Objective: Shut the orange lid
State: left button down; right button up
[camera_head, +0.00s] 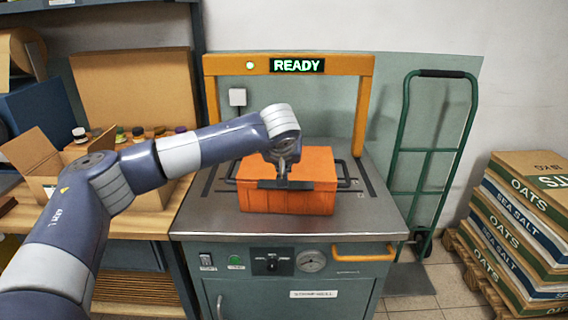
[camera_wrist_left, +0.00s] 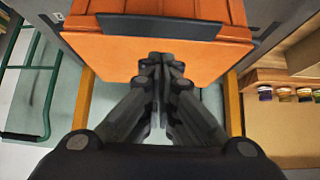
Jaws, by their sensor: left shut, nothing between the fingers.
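An orange case (camera_head: 287,203) with dark bars along its sides and front sits on the metal top of a strapping machine. Its orange lid (camera_head: 318,165) shows as a broad plain panel at the top; the frames do not make clear whether it is fully shut. My left gripper (camera_head: 282,182) is over the middle of the case, pointing down, shut and empty. In the left wrist view its fingertips (camera_wrist_left: 160,60) overlap the edge of a flat orange panel (camera_wrist_left: 115,60); I cannot tell whether they touch it. My right gripper is not in view.
The machine's yellow arch (camera_head: 362,105), with a READY sign, stands around the back of the case. A shelf with cardboard boxes and jars (camera_head: 138,132) is at left. A green hand truck (camera_head: 432,150) and stacked sacks (camera_head: 525,225) are at right.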

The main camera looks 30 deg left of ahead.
pick_arm(q)
jog(key=v, duration=1.2)
jog(key=w+d+f+n+g+h+p, duration=0.2)
jog(key=w+d+f+n+h, duration=0.1)
jog(key=d+f+n+h, duration=1.8)
jog(key=a+f+n+t+y, duration=0.3)
jog(key=f+n+t+y, duration=0.4)
jog(key=f+n, duration=1.1)
jog(key=s+a+f+n+g+y, duration=0.2)
jog(key=s+a+f+n+y, duration=0.25)
jog(key=s+f+n, duration=0.55)
jog(key=s+a+f+n+g+y, duration=0.1)
jog(key=s+a+f+n+y, duration=0.55)
jog(key=f, duration=0.85)
jog(key=s+f+n+g, duration=0.3)
jog(key=s+f, duration=0.1)
jog(key=s, duration=0.9)
jog(key=s+a+f+n+g, duration=0.1)
jog(key=s+f+n+g, duration=0.2)
jog(key=s, duration=1)
jog(key=s+a+f+n+g, duration=0.1)
jog(key=s+f+n+g, duration=0.2)
jog(key=s+f, duration=0.4)
jog(key=s, duration=0.6)
jog(key=shift+s+a+p, duration=0.15)
jog(key=shift+s+p, duration=0.25)
